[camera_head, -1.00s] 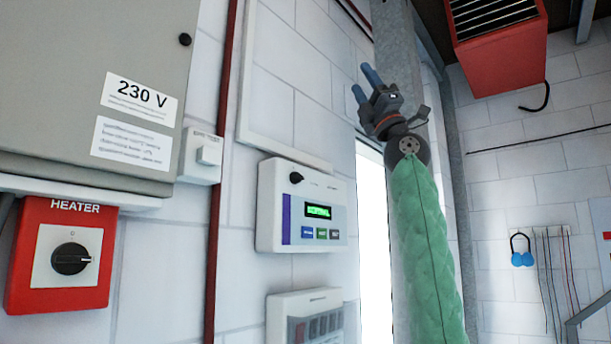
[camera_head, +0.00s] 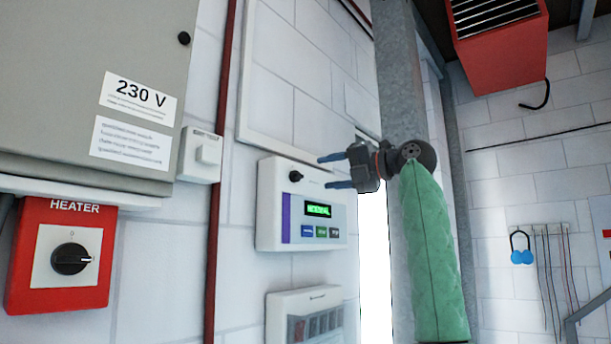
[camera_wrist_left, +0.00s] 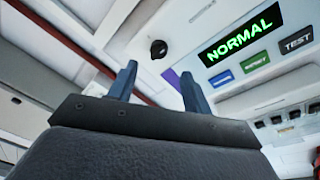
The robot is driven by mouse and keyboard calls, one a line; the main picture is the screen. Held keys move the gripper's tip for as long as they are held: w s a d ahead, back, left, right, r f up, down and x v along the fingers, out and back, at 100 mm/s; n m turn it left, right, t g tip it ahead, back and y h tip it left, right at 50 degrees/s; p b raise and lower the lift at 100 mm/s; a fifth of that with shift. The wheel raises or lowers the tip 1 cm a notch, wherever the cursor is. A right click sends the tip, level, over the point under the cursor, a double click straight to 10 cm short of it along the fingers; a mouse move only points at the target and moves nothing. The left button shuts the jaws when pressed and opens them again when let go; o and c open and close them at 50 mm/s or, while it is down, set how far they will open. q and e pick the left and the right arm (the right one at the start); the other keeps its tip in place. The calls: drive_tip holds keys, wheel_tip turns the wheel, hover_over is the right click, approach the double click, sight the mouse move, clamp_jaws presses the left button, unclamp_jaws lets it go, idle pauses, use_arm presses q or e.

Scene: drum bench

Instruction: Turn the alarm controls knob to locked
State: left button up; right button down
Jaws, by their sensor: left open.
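The alarm controls panel (camera_head: 270,215) is a white wall box with a green display reading NORMAL, a purple strip and a row of small buttons. Its small black knob (camera_head: 295,176) sits at the upper left of the panel. In the left wrist view the knob (camera_wrist_left: 158,49) shows just beyond the fingertips, roughly between them. My left gripper (camera_head: 323,172) is open and empty, its two blue fingers pointing left toward the knob from the right. The fingers are apart from the knob, with a gap in the head view. My right gripper is in neither view.
A red HEATER switch (camera_head: 70,258) and a grey 230 V cabinet (camera_head: 95,60) are at the left. A second white box (camera_head: 305,315) hangs below the panel. A vertical metal post (camera_head: 403,80) stands behind my left arm. A dark red pipe (camera_head: 221,150) runs left of the panel.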

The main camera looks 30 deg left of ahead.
sight(302, 176)
use_arm(q)
drive_tip(key=shift+s+a+p, duration=0.2)
drive_tip(key=shift+a+p, duration=1.85)
drive_tip(key=shift+a, duration=1.65)
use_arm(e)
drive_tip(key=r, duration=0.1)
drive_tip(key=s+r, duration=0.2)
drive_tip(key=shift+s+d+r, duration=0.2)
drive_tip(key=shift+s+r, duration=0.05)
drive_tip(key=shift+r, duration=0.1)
use_arm(q)
drive_tip(key=c, duration=1)
drive_tip(key=shift+o, duration=0.2)
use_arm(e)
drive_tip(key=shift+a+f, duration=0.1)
